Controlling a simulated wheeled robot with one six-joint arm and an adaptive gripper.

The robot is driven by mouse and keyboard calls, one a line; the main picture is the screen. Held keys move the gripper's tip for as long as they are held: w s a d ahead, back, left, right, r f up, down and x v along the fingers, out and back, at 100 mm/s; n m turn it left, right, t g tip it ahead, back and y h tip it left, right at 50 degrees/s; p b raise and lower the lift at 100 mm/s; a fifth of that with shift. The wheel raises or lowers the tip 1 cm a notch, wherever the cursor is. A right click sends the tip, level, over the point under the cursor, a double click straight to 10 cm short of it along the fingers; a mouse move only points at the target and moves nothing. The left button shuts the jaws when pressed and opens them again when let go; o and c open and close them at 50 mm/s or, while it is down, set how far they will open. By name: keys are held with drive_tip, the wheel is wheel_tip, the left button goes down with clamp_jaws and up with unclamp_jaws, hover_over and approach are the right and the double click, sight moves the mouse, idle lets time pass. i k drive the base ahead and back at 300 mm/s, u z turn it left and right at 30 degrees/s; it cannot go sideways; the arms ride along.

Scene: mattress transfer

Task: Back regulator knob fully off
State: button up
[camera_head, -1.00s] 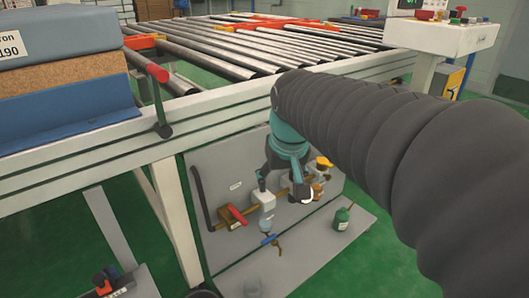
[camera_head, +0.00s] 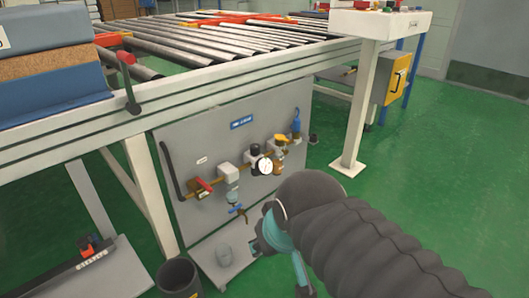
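The regulator on the grey panel (camera_head: 215,130) has a black knob (camera_head: 255,149) on top and a round white gauge (camera_head: 265,166) at its front. The knob appears upright on the regulator, and how far it is turned cannot be told. My gripper (camera_head: 262,246) is low, below and in front of the panel, near the base plate and apart from the knob. My own arm hides most of it, so its fingers and their opening are not clear.
The brass line also carries a red-handled valve (camera_head: 204,186), a white box (camera_head: 227,174), a yellow-topped valve (camera_head: 281,139) and a blue cylinder (camera_head: 296,124). A blue tap (camera_head: 237,209) hangs below. A table leg (camera_head: 358,110) is at right.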

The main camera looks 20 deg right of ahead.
sight(255, 148)
drive_tip(key=z, duration=1.4)
drive_tip(key=i, duration=1.05)
drive_tip(key=u, duration=2.05)
